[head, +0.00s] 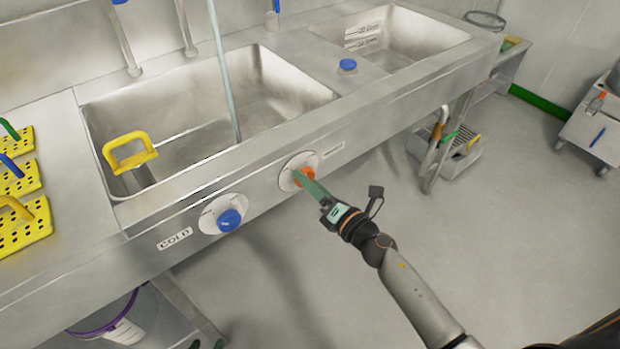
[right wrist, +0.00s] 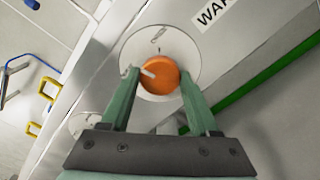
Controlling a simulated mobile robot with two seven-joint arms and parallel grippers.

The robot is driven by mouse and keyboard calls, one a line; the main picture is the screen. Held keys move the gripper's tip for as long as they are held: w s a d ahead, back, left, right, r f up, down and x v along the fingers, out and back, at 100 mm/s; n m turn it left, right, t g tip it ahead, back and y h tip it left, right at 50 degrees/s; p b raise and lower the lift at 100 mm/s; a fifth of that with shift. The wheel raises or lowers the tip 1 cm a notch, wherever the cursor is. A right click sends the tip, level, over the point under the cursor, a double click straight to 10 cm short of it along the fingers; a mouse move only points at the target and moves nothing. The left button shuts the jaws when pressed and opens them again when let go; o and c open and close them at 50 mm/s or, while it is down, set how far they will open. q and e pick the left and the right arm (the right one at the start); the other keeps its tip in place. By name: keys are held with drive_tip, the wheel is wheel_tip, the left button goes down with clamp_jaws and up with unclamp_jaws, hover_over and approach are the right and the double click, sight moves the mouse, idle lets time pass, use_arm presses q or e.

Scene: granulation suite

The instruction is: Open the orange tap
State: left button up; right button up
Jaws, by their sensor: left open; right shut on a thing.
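The orange tap (head: 307,171) is a round knob on a white disc on the front panel of the steel sink. It also shows in the right wrist view (right wrist: 165,80), with a short white mark at its left side. My right gripper (head: 300,179) is shut on the orange tap, its green fingers on either side of the knob in the right wrist view. The fingers hide part of the knob in the head view. My left gripper is not in view.
A blue tap (head: 230,220) beside a COLD label (head: 174,239) sits on the same panel, left of the orange one. A yellow-handled item (head: 130,150) stands in the large basin (head: 270,90). A grey caddy (head: 460,160) stands on the floor. Floor right of my arm is clear.

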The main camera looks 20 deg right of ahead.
use_arm(q)
drive_tip(key=a+r+p, duration=0.1)
drive_tip(key=p, duration=0.1)
drive_tip(key=a+r+p, duration=0.1)
drive_tip(key=p, duration=0.1)
drive_tip(key=shift+s+r, duration=0.2)
drive_tip(key=shift+s, duration=0.1)
use_arm(e)
drive_tip(key=m, duration=1.1)
use_arm(q)
drive_tip(key=shift+s, duration=0.1)
drive_tip(key=shift+d, duration=0.1)
use_arm(e)
drive_tip(key=o, duration=1.4)
use_arm(q)
drive_tip(key=shift+r, duration=0.1)
use_arm(e)
drive_tip(key=v, duration=1.2)
drive_tip(key=shift+s+d, duration=0.1)
drive_tip(key=shift+s, duration=0.2)
drive_tip(key=shift+r+m, duration=0.1)
drive_tip(key=shift+m, duration=0.2)
